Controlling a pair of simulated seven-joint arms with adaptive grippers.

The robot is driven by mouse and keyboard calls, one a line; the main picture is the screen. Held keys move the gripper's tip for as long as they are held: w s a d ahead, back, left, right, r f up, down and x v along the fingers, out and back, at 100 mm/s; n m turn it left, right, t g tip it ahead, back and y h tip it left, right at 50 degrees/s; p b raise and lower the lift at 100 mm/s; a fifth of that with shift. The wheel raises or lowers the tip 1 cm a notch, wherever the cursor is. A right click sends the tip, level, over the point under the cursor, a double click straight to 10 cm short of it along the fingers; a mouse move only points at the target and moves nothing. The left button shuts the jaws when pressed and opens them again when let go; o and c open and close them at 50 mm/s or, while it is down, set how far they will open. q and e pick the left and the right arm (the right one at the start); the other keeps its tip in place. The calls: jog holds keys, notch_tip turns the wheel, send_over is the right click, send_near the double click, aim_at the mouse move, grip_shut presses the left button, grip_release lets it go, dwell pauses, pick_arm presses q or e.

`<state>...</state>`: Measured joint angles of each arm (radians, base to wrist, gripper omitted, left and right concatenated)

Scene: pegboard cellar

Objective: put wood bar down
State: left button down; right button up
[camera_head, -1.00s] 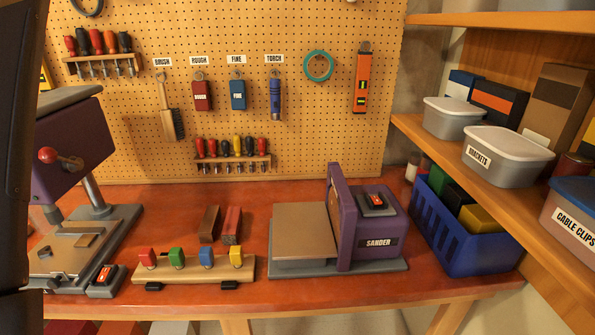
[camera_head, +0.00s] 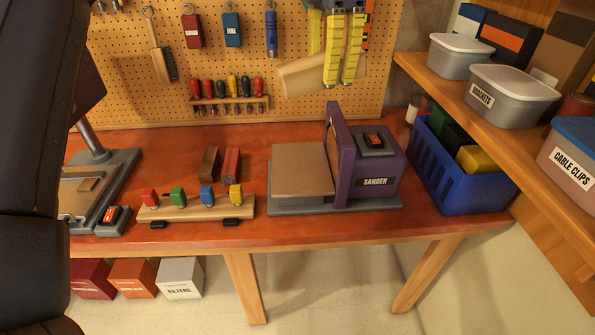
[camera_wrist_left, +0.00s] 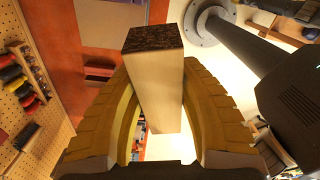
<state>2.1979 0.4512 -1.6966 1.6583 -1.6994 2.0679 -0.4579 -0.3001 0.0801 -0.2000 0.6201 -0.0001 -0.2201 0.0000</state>
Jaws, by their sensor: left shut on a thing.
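My left gripper (camera_head: 341,62) has yellow fingers and hangs at the top of the head view, in front of the pegboard and above the sander. It is shut on a pale wood bar (camera_head: 303,77), held roughly level in the air, clear of the bench. In the left wrist view the bar (camera_wrist_left: 154,85) sits between the two yellow fingers (camera_wrist_left: 155,78), with its dark, rough end face towards the top. Part of the bar is hidden behind the fingers in the head view. My right gripper is not in view.
A blue crate (camera_head: 456,180) stands right of the sander. Bench surface behind the blocks is clear.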

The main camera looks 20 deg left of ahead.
pick_arm(q)
jog(key=w+a+f+m, duration=0.8)
jog(key=w+f, duration=0.2)
jog(key=w, duration=0.1)
jog(key=s+a+f+m, duration=0.1)
jog(key=s+f+m, duration=0.5)
jog(key=f+m, duration=0.2)
jog(key=s+a+f+m, duration=0.1)
jog(key=s+f+m, duration=0.6)
jog(key=f+m, duration=0.2)
notch_tip(320, 180, down, 2)
jog(key=shift+s+a, duration=0.2)
jog(key=shift+a, duration=0.1)
